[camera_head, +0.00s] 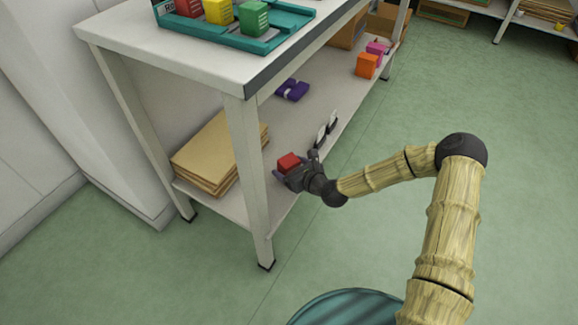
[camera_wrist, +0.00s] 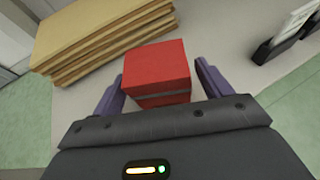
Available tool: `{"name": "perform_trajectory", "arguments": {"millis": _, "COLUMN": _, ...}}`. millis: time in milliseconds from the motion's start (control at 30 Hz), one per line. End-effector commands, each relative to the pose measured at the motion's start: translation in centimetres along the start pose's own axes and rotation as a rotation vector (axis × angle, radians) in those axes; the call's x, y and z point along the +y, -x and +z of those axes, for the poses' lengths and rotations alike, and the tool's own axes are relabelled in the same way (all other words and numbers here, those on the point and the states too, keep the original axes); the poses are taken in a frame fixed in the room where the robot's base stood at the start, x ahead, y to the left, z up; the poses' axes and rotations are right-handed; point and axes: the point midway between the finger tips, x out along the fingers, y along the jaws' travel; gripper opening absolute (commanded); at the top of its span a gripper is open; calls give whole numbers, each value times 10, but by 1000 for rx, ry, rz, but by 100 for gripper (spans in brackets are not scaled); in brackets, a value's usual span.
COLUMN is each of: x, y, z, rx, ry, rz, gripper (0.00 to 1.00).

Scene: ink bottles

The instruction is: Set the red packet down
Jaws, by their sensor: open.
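The red packet (camera_wrist: 157,72) is a small box with a grey band along its near side. In the wrist view it rests on the pale lower shelf (camera_wrist: 218,38), between the two purple fingers of my gripper (camera_wrist: 160,85). The fingers are open, with a gap showing on the packet's right side and a narrow one on its left. In the head view the red packet (camera_head: 289,162) is at the shelf's front edge, with my gripper (camera_head: 287,170) around it. The gripper partly hides the packet there.
Brown folders (camera_head: 218,155) are stacked left of the packet. Small black stands with white cards (camera_head: 327,130) are to the right. A purple item (camera_head: 292,90) and an orange box (camera_head: 367,65) are farther along the shelf. A table leg (camera_head: 249,180) and the tabletop (camera_head: 190,60) are close by.

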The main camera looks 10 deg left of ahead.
Motion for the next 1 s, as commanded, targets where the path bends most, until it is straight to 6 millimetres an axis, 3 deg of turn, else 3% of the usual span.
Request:
{"name": "perform_trajectory", "arguments": {"millis": 500, "x": -1, "y": 97, "z": 3, "rx": 1, "ry": -4, "rz": -1, "gripper": 77}}
{"name": "perform_trajectory", "arguments": {"millis": 700, "x": 0, "y": 112, "z": 1, "rx": -1, "ry": -1, "rz": -1, "gripper": 77}}
{"name": "perform_trajectory", "arguments": {"millis": 1000, "x": 0, "y": 112, "z": 0, "rx": -1, "ry": 0, "rz": -1, "gripper": 77}}
